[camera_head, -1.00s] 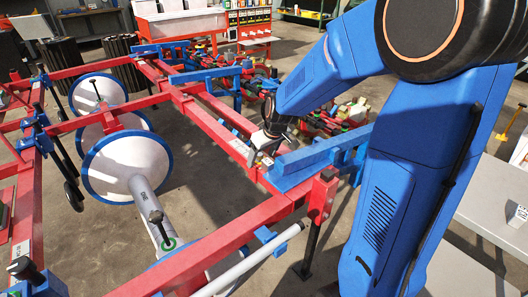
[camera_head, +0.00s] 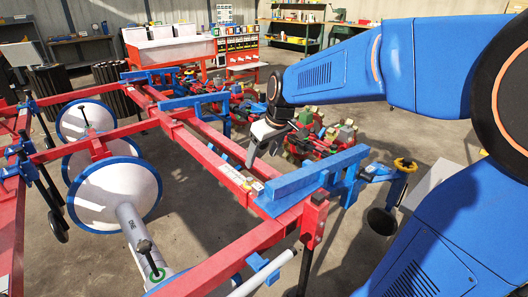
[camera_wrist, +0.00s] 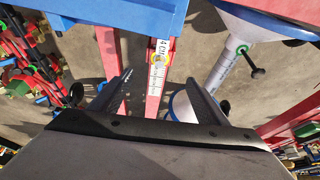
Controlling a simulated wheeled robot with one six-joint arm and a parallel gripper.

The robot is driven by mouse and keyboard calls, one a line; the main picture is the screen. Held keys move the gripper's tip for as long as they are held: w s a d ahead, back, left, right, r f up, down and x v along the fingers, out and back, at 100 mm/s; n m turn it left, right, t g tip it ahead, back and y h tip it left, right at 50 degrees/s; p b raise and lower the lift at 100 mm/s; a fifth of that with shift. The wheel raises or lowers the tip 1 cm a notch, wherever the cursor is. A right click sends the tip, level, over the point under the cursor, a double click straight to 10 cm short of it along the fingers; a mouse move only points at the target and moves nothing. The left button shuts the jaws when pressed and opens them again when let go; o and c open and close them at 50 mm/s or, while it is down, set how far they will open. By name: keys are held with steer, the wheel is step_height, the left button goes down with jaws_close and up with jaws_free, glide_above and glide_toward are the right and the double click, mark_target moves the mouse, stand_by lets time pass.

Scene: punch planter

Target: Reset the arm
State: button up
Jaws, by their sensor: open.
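My gripper (camera_head: 262,150) hangs above the red frame of the planter, near the blue bracket. It is open and nothing shows between its fingers. In the wrist view the two fingers (camera_wrist: 160,92) stand apart over the red beam (camera_wrist: 154,105), which carries a white label strip (camera_wrist: 158,62). In the head view my blue arm reaches in from the right, and the gripper looks clear of the beam, though the exact gap cannot be told.
The blue bracket (camera_head: 300,182) lies across the red frame (camera_head: 215,160). White discs (camera_head: 118,190) are at left. Several planter units (camera_head: 318,135) stand behind. A red workbench (camera_head: 165,50) is at the back.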

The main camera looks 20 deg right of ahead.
steer(key=shift+v, duration=0.8)
steer(key=s+f+m, duration=0.1)
steer(key=s+f, duration=0.1)
steer(key=s, duration=1)
steer(key=s+f+m+h, duration=0.1)
steer(key=s+f+m, duration=0.1)
steer(key=s, duration=1.1)
steer(key=shift+s+d+m+t, duration=0.3)
steer(key=shift+d, duration=0.15)
